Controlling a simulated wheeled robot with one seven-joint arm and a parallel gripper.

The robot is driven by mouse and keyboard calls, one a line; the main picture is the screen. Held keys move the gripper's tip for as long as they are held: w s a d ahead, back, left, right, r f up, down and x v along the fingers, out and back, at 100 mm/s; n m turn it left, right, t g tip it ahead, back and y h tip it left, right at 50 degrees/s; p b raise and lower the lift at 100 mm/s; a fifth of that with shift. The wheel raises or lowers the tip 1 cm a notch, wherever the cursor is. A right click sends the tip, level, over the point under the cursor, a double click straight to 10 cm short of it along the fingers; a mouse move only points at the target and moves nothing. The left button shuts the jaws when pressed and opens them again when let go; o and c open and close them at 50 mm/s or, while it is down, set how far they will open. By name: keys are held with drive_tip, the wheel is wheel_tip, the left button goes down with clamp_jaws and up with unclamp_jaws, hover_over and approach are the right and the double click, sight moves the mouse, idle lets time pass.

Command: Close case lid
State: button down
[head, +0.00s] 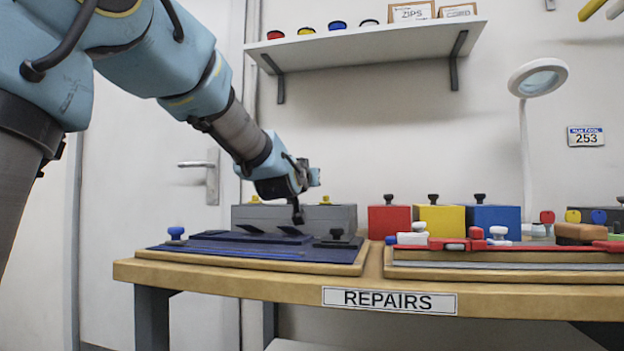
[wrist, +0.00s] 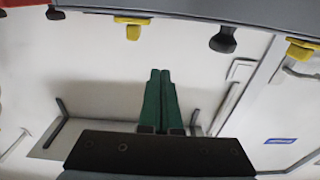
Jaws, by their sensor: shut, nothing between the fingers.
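A long grey case (head: 345,217) stands at the back left of the bench, behind the blue mat. Yellow catches (head: 325,200) show along its top; I cannot tell from this low angle how its lid stands. In the wrist view a grey edge, apparently the case (wrist: 185,10), runs along the top with yellow catches (wrist: 133,22) and a black knob (wrist: 223,40). My gripper (head: 299,219) is in front of the case in the head view, pointing down. In the wrist view its green fingers (wrist: 160,72) lie side by side, shut and empty, apart from the grey edge.
A blue mat (head: 200,254) with flat dark pieces and knobs lies before the case. Red (head: 388,222), yellow (head: 440,221) and blue (head: 492,219) boxes stand to the right. A tray (head: 500,270), a lamp (head: 538,80) and an overhead shelf (head: 370,45) are also near.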

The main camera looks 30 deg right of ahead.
wheel_tip(320, 180, up, 10)
drive_tip(key=p, duration=0.3)
drive_tip(key=shift+r, duration=0.1)
idle(1.1)
